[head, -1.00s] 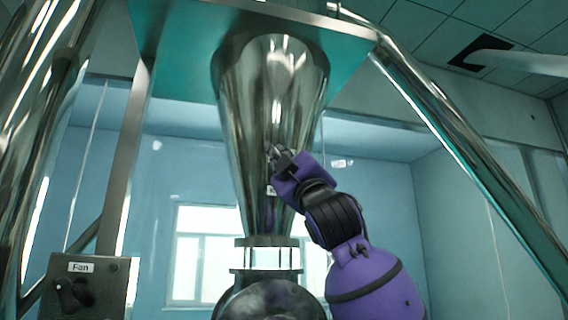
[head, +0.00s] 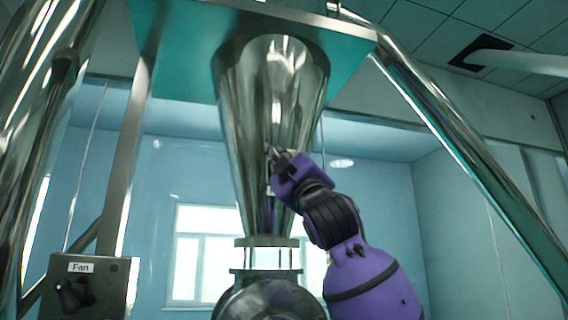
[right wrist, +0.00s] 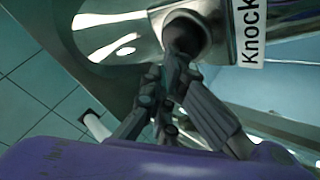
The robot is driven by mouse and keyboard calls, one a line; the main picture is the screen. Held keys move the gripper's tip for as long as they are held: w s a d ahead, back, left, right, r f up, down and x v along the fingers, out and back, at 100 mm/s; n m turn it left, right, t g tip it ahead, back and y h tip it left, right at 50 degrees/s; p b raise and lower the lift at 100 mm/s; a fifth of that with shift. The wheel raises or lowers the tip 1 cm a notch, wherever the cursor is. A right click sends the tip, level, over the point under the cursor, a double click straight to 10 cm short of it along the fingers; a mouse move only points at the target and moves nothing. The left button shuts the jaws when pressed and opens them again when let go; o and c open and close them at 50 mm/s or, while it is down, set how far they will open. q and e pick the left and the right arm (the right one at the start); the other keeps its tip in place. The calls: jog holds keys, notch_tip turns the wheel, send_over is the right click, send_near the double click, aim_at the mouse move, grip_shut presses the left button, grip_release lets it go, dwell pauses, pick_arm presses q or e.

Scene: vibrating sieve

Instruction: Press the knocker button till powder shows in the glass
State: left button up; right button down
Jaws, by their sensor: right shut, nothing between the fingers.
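The knocker button is a dark round knob (right wrist: 184,34) in the right wrist view, beside a white label (right wrist: 250,30) reading "Knock", cut off by the frame edge. It sits on the shiny steel cone (head: 270,110). My right gripper (head: 272,152) is shut and empty at the cone's front. In the right wrist view its fingertips (right wrist: 176,62) are at the button and seem to touch it. In the head view the gripper hides the button. The sight glass (head: 272,258) is a clear section below the cone; it looks clear, with no powder visible. My left gripper is not in view.
A box labelled "Fan" (head: 88,285) with a dark rotary switch is at lower left. Steel legs, including a slanted one (head: 470,150) at right, frame the cone. A rounded metal part (head: 268,300) lies below the glass. Open room lies right of my arm.

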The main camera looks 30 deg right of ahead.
jog(key=shift+w+d, duration=0.15)
jog(key=shift+w, duration=0.5)
dwell(0.7)
jog(key=shift+s, duration=0.15)
jog(key=shift+s+a+f, duration=0.1)
jog(key=shift+s+a, duration=0.05)
jog(key=shift+s, duration=0.4)
jog(key=shift+s+a+f, duration=0.1)
jog(key=shift+s, duration=0.4)
jog(key=shift+r, duration=0.1)
jog(key=shift+s, duration=0.1)
jog(key=shift+s+a, duration=0.2)
jog(key=shift+s, duration=0.6)
jog(key=shift+s+a, duration=0.15)
jog(key=shift+s, duration=0.6)
jog(key=shift+s+a, duration=0.2)
jog(key=shift+s, duration=0.6)
